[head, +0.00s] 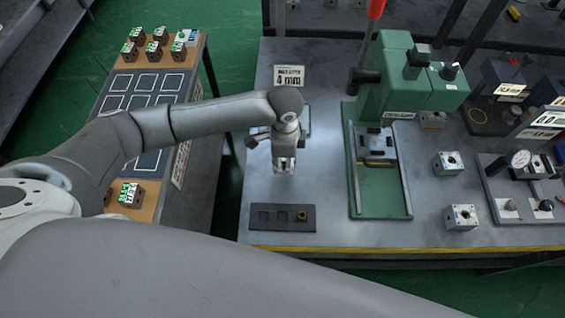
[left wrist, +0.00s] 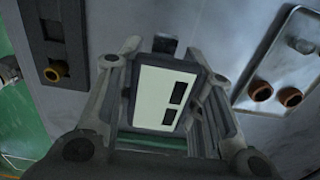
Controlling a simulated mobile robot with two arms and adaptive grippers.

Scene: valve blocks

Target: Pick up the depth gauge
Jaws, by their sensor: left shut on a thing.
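The depth gauge (left wrist: 152,96), a dark-framed body with a pale face and two black bars, sits between the fingers of my left gripper (left wrist: 178,58) in the left wrist view. The gripper is shut on it. In the head view, my left gripper (head: 285,160) points down over the grey bench, just behind the dark tray, and the pale face shows small between its fingers. I cannot tell whether the gauge touches the bench. My right gripper is not in view.
A dark tray (head: 266,225) with a brass ring (head: 301,216) lies near the bench's front edge. A green press (head: 382,205) stands to the right.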

